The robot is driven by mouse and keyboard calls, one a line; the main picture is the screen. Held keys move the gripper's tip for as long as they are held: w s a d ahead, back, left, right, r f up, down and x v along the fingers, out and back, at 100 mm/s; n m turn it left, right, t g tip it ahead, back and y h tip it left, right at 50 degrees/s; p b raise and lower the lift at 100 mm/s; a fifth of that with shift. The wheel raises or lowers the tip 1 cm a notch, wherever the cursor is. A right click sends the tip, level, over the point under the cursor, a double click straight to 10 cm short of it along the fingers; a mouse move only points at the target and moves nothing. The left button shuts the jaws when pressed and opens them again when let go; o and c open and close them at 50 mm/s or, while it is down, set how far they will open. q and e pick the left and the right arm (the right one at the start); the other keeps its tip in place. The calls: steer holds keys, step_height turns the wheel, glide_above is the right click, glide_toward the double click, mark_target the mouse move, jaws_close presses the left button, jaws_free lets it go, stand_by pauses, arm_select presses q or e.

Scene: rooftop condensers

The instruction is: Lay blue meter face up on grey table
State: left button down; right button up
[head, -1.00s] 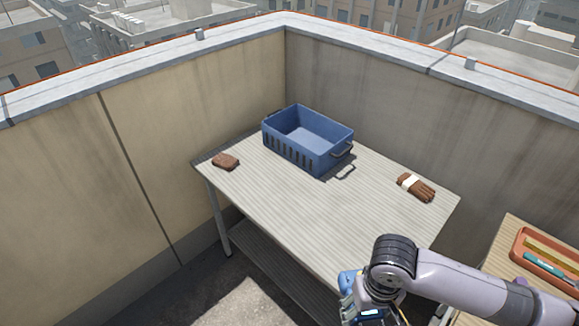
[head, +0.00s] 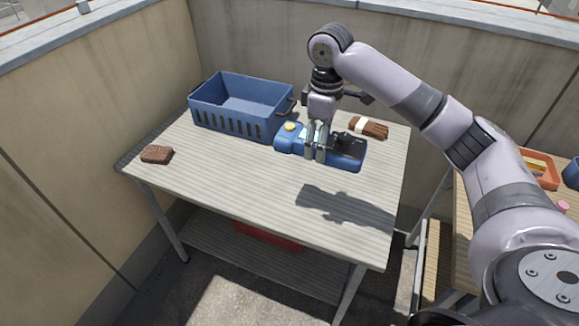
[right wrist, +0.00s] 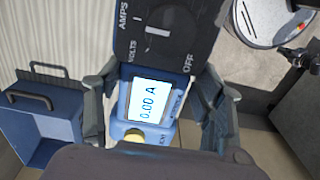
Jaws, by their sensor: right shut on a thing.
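The blue meter (head: 290,143) has a black dial section, a yellow button and a lit screen. My right gripper (head: 316,148) is shut on its middle, from above. The meter is roughly level over the back right part of the grey table (head: 230,190), with its face up; a shadow falls on the slats nearer the front, apart from it. In the right wrist view the meter (right wrist: 165,45) sits between the fingers, its face to the camera and the screen reading 0.00 A. The left gripper is not in view.
A blue crate (head: 240,120) stands at the table's back, close to the meter's left end. Brown gloves (head: 368,127) lie behind the meter at right, a brown block (head: 157,154) at left. The table's middle and front are clear. An orange tray (head: 545,165) is at right.

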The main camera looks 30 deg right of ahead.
step_height(320, 180, down, 19)
steer(key=shift+r+b, duration=0.1)
steer(key=shift+b, duration=0.2)
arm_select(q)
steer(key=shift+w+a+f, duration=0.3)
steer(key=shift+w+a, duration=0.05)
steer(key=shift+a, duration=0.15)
arm_select(e)
steer(key=o, duration=1.6)
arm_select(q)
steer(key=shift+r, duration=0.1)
arm_select(e)
step_height(320, 180, up, 12)
